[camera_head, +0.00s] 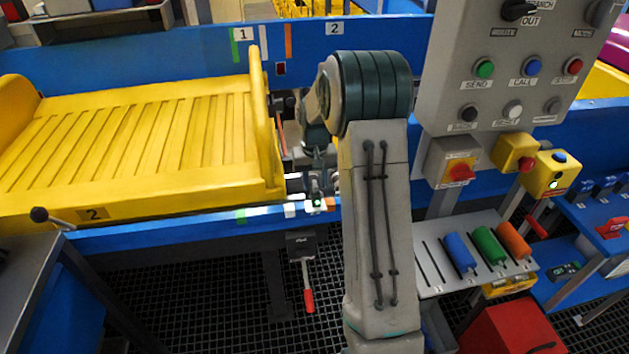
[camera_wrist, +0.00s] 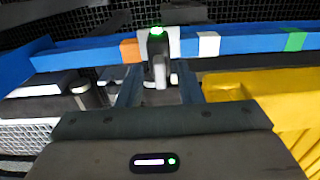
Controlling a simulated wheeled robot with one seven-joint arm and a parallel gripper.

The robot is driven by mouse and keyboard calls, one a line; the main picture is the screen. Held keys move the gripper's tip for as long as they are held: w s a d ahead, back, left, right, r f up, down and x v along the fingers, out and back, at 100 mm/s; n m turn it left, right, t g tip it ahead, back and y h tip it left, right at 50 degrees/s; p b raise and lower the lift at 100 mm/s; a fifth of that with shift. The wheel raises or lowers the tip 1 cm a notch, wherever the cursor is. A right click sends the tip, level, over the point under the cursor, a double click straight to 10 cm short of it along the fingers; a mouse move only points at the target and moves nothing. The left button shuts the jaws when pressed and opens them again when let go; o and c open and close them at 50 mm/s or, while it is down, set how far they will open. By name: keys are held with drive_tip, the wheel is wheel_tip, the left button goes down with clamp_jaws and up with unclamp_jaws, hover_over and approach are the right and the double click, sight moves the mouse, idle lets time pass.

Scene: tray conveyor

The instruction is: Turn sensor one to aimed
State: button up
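A small sensor (camera_head: 317,202) with a lit green lamp sits on the blue conveyor rail, right of the yellow tray (camera_head: 140,140). I cannot read a number on it. In the wrist view the sensor (camera_wrist: 158,45) has a pale bracket and a grey head reaching toward my gripper. My gripper (camera_wrist: 160,88) is open, with one finger on each side of the grey head and gaps showing. In the head view my gripper (camera_head: 318,178) is small and partly hidden by my arm, just behind the sensor.
A red-handled lever (camera_head: 308,288) hangs below the rail. A grey control panel (camera_head: 510,75) stands at right, above a rack (camera_head: 450,285) with blue, green and orange cylinders. Orange, white and green marks line the rail. The tray's raised end is close to my arm.

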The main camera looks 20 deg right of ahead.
sight(315, 183)
wheel_tip(315, 183, up, 14)
idle(0.7)
drive_tip(key=shift+f, duration=0.1)
